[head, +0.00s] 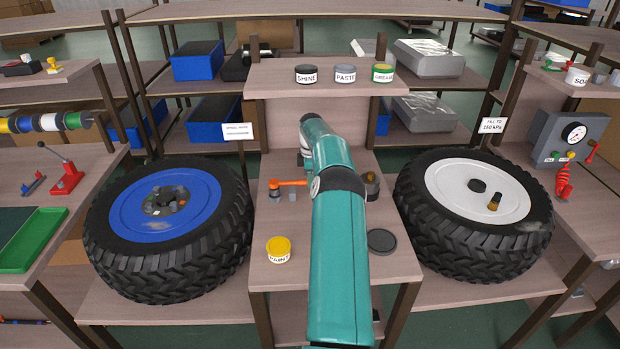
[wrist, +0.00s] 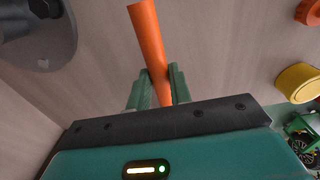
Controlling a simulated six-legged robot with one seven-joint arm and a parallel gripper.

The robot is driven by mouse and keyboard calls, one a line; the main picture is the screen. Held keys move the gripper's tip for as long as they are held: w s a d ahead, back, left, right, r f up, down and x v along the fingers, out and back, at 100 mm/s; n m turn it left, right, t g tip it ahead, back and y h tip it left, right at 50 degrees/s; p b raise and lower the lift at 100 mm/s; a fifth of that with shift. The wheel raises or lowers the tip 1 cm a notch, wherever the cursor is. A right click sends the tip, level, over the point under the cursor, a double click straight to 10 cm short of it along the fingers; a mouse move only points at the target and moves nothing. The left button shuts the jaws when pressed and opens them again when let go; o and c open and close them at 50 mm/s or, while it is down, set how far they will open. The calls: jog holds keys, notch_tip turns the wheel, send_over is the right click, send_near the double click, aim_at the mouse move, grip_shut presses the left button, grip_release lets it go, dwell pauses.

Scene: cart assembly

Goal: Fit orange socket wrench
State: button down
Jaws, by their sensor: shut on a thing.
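My fingers are hidden behind my arm in the head view. A rounded orange part (wrist: 308,12) shows at the top right of the wrist view; I cannot tell whether it belongs to the wrench. The blue-rimmed wheel (head: 126,217) lies left, with a dark hub in its centre.
A yellow paint tin (head: 279,250) and a black disc (head: 381,241) are on the middle bench. A dark grey fixture (wrist: 42,35) is at the wrist view's upper left. A white-rimmed wheel (head: 440,190) lies right. Labelled tins (head: 345,74) stand on the shelf above.

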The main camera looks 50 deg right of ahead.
jog(key=shift+f, duration=1.2)
jog(key=c, duration=1.2)
grip_release()
